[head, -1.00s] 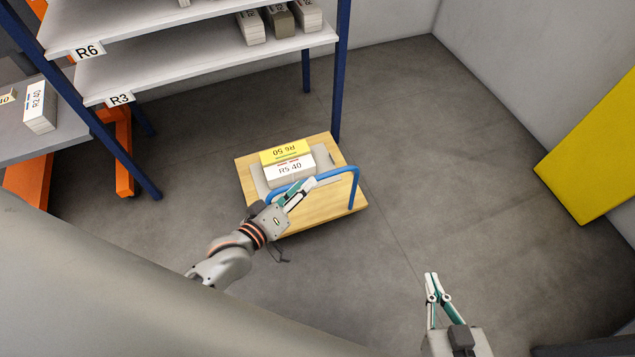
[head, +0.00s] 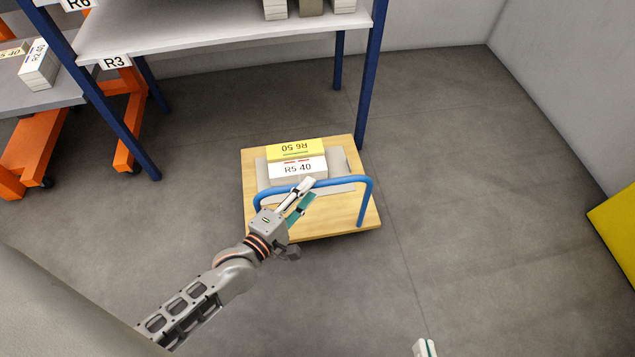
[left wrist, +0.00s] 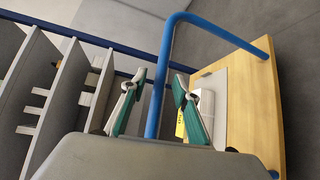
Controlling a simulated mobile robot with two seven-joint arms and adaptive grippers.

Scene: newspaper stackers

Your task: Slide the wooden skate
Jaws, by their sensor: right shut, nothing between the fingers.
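The wooden skate (head: 335,218) is a flat wooden platform on the floor, carrying stacked papers. Its blue tube handle (head: 368,207) stands along the near edge. My left gripper (head: 309,190) is at the handle's top bar. In the left wrist view its fingers are spread, with the blue handle (left wrist: 163,65) running between them; I cannot tell that either finger touches it. The skate's wood (left wrist: 255,110) shows at the right there. My right gripper (head: 425,348) shows only its tip at the bottom edge of the head view, apart from the skate.
A yellow-topped bundle (head: 295,148) and a white bundle labelled R5 40 (head: 298,168) lie on the skate. A blue-posted shelf rack (head: 372,75) stands just behind it. Orange-framed equipment (head: 125,150) is at left. Floor (head: 460,170) to the right is clear; a yellow panel (head: 612,225) is at far right.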

